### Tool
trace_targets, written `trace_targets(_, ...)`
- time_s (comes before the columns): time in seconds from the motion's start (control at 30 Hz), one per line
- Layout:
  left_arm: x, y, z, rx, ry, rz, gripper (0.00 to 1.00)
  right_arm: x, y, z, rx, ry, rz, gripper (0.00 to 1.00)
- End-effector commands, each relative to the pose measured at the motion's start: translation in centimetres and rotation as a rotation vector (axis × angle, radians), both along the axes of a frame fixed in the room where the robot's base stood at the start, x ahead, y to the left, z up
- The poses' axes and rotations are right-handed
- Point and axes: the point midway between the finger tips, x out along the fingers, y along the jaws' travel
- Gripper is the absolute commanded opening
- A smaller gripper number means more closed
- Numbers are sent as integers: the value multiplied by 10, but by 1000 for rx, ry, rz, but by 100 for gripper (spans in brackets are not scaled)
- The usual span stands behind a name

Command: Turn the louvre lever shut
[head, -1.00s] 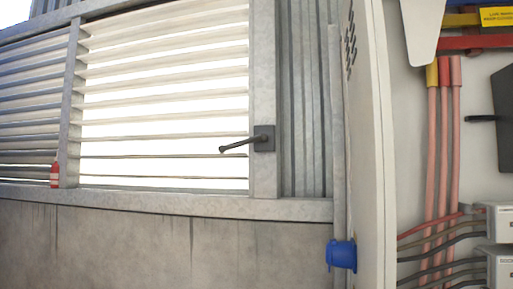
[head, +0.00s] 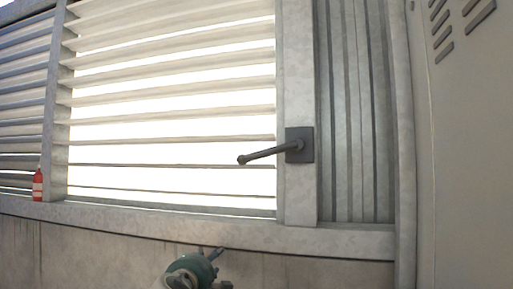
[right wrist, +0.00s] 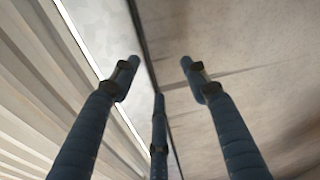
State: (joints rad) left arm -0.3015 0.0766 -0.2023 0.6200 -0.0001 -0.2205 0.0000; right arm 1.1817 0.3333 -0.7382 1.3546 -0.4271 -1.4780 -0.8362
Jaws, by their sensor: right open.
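The dark grey louvre lever (head: 268,153) is in the head view, mounted on a square plate on the metal post right of the louvres. Its arm points left and tilts slightly down. The louvre slats (head: 170,101) are apart, with bright light between them. My right gripper (head: 212,266) shows at the bottom of the head view, below and left of the lever and apart from it. In the right wrist view my right gripper (right wrist: 161,64) is open and empty, its dark blue fingers spread. The lever cannot be made out there. My left gripper is out of view.
A metal sill (head: 200,222) runs under the louvres, with a concrete wall (head: 90,258) below. A small red bottle-like thing (head: 38,186) stands at the left. A pale vented cabinet panel (head: 465,150) bounds the right side. The space before the lever looks clear.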

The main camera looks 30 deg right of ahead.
Motion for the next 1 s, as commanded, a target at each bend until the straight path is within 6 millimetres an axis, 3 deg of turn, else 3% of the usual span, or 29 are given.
trace_targets(0.03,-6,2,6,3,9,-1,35,-19,-2,69,-51,-60,-35,45)
trace_targets(0.1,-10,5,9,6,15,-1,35,-47,-5,135,-107,-117,-88,45)
trace_targets(0.2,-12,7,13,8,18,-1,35,-89,-8,205,-161,-181,-158,45)
trace_targets(0.3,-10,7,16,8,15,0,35,-122,-10,248,-190,-224,-211,45)
trace_targets(0.4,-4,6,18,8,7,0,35,-141,-12,269,-204,-246,-241,45)
trace_targets(0.5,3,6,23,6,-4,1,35,-145,-17,279,-208,-252,-254,45)
trace_targets(1.0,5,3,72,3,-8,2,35,-98,-85,299,-206,-251,-253,45)
